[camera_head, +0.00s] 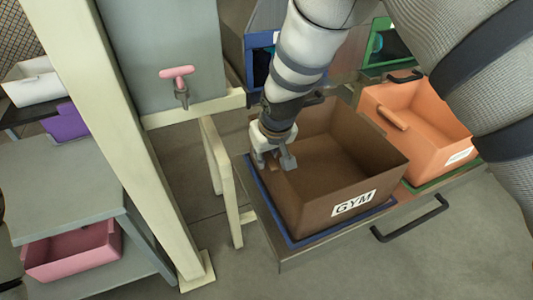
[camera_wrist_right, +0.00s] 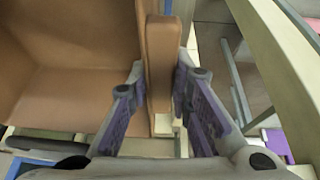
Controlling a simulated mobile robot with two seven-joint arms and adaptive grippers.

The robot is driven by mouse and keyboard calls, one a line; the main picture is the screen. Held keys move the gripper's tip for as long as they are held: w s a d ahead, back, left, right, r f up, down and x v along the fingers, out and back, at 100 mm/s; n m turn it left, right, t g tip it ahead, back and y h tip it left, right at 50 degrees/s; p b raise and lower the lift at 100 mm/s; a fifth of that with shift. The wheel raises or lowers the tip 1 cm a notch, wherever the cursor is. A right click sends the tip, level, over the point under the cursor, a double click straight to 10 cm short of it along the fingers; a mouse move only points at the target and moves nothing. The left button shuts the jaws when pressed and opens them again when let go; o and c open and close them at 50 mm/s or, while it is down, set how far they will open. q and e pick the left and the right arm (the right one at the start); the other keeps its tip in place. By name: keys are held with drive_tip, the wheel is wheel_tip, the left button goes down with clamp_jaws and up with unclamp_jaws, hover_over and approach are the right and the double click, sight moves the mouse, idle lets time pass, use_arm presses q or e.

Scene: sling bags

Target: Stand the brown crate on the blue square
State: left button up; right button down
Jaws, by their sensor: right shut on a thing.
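The brown crate (camera_head: 345,165) with a "GYM" label is upright over the blue square (camera_head: 267,200) on a low trolley. Blue shows along the crate's left and front sides. I cannot tell whether its base touches the square or is slightly above it. My right gripper (camera_head: 275,161) is at the crate's left wall, shut on its handle. In the right wrist view the handle (camera_wrist_right: 161,55) lies between the two fingers (camera_wrist_right: 162,90), with the crate interior (camera_wrist_right: 75,45) to the left. My left gripper is not in view.
An orange crate (camera_head: 420,115) stands right of the brown one on a green square (camera_head: 436,184). The trolley has a black handle (camera_head: 410,220) in front. A cream post (camera_head: 115,130) and frame stand close on the left. A pink crate (camera_head: 72,252) sits in a shelf.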

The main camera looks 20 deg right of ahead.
drive_tip(key=c, duration=1.5)
unclamp_jaws()
drive_tip(key=shift+o, duration=0.2)
